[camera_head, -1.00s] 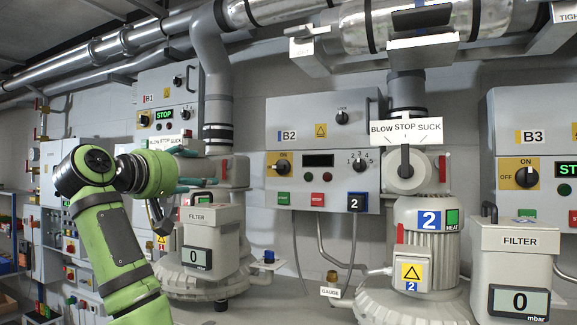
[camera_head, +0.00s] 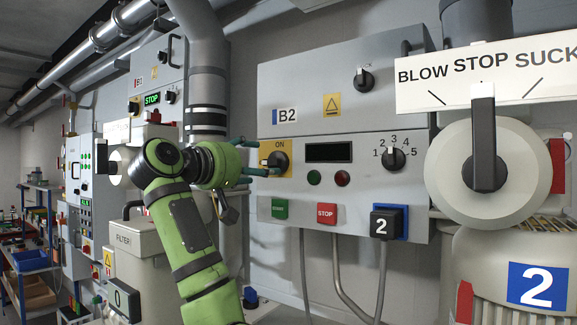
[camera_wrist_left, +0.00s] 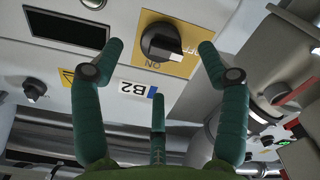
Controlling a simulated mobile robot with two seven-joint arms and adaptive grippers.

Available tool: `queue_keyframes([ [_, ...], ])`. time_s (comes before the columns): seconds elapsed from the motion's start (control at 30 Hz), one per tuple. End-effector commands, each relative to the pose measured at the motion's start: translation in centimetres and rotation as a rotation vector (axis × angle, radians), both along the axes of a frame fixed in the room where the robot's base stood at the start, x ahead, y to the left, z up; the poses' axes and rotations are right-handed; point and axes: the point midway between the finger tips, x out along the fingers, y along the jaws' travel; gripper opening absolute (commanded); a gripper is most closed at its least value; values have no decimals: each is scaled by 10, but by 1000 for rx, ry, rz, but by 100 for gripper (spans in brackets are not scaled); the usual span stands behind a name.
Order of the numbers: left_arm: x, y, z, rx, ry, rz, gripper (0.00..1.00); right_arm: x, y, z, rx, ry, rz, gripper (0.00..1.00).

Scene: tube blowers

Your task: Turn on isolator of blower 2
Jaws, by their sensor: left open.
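The isolator of blower 2 is a black knob (camera_head: 279,160) on a yellow plate, at the left of the grey B2 panel (camera_head: 330,85). In the left wrist view the knob (camera_wrist_left: 162,42) has its handle pointing to the OFF side, with ON printed beside it. My left gripper (camera_head: 258,158) is open with green fingers. Two fingertips are on either side of the knob in the left wrist view, with a gap to each; the third finger is below it, over the B2 label. Contact cannot be told. My right gripper is not in view.
A dark display (camera_head: 328,152), a green button (camera_head: 280,208), a red STOP button (camera_head: 327,213) and a numbered selector (camera_head: 393,158) share the panel. The blow-stop-suck lever (camera_head: 484,140) stands at right. A filter unit (camera_head: 135,240) stands behind my arm at left.

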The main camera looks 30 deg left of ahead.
Motion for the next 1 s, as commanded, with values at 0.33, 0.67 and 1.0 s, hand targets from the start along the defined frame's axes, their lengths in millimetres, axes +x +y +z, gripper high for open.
queue_keyframes([
  [0.33,51,-5,4,-2,6,-3,75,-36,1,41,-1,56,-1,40],
  [0.67,67,-6,-1,0,1,0,75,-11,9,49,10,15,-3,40],
  [1.0,67,-6,-1,0,4,-2,20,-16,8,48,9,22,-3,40],
])
